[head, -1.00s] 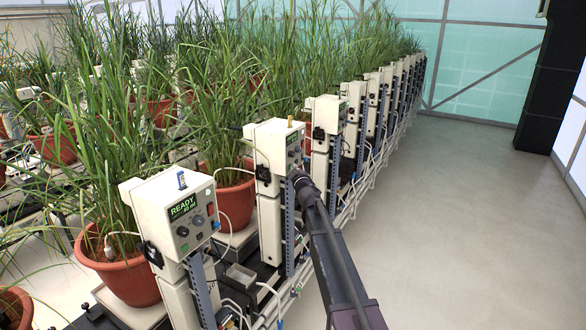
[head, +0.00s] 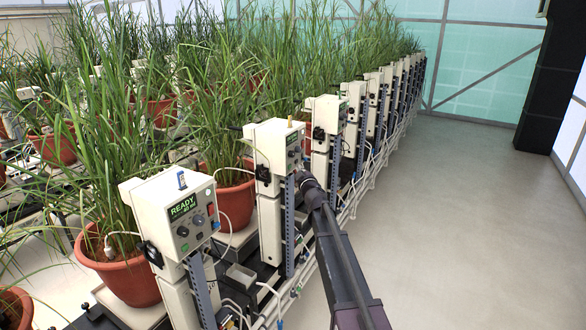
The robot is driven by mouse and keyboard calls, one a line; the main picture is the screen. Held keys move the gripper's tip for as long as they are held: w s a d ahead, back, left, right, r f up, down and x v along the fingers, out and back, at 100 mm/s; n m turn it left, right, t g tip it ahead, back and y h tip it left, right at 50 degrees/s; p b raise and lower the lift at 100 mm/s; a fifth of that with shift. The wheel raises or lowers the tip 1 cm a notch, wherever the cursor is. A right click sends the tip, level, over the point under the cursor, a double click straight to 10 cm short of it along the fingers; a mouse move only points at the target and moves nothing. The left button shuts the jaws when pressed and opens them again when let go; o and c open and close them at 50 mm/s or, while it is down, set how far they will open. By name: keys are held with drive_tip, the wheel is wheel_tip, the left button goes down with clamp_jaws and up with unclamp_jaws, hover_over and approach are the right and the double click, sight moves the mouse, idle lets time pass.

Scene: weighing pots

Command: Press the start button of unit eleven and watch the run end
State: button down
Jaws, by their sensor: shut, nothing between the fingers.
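The nearest control unit (head: 166,205) is a cream box on a post with a green display reading READY, knobs and a red button on its face. The second control unit (head: 272,146) has a yellow tab on top and a small green display too small to read. My gripper (head: 303,180) is at the end of my dark arm, just in front of and below the second unit's face. It looks shut and empty; its fingertips are small and dark, and I cannot tell whether they touch the unit. I cannot read which unit is number eleven.
A row of similar units (head: 326,115) runs back to the right of the potted grasses. Terracotta pots (head: 122,283) stand beside the units on the left. Cables and pipes run along the row's edge. The grey floor (head: 450,220) on the right is clear.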

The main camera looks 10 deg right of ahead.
drive_tip(key=shift+s+d, duration=0.6)
drive_tip(key=shift+d, duration=0.2)
drive_tip(key=shift+s+d, duration=0.6)
drive_tip(key=shift+d, duration=0.2)
drive_tip(key=s+d+f+m+g+h, duration=0.3)
drive_tip(key=s+f+m, duration=0.1)
drive_tip(key=s, duration=0.2)
drive_tip(key=s+d+f+m+g+h+p, duration=0.1)
drive_tip(key=s+d+f+m+g+h, duration=0.15)
drive_tip(key=s, duration=0.35)
drive_tip(key=s+d+f+m+g+h, duration=0.2)
drive_tip(key=s+f+m+g, duration=0.15)
drive_tip(key=s, duration=0.25)
drive_tip(key=s+a+f+g+y, duration=0.1)
drive_tip(key=s+a+f+g, duration=0.1)
drive_tip(key=s, duration=0.6)
drive_tip(key=s+a+f+m+g+y, duration=0.1)
drive_tip(key=s+a+f+g+y, duration=0.1)
drive_tip(key=s, duration=0.7)
drive_tip(key=s+a+f+g+y+p, duration=0.1)
drive_tip(key=s+a+f+g, duration=0.3)
drive_tip(key=s, duration=0.4)
drive_tip(key=shift+s+g+y, duration=0.4)
drive_tip(key=shift+g+y, duration=0.05)
drive_tip(key=shift+g, duration=0.35)
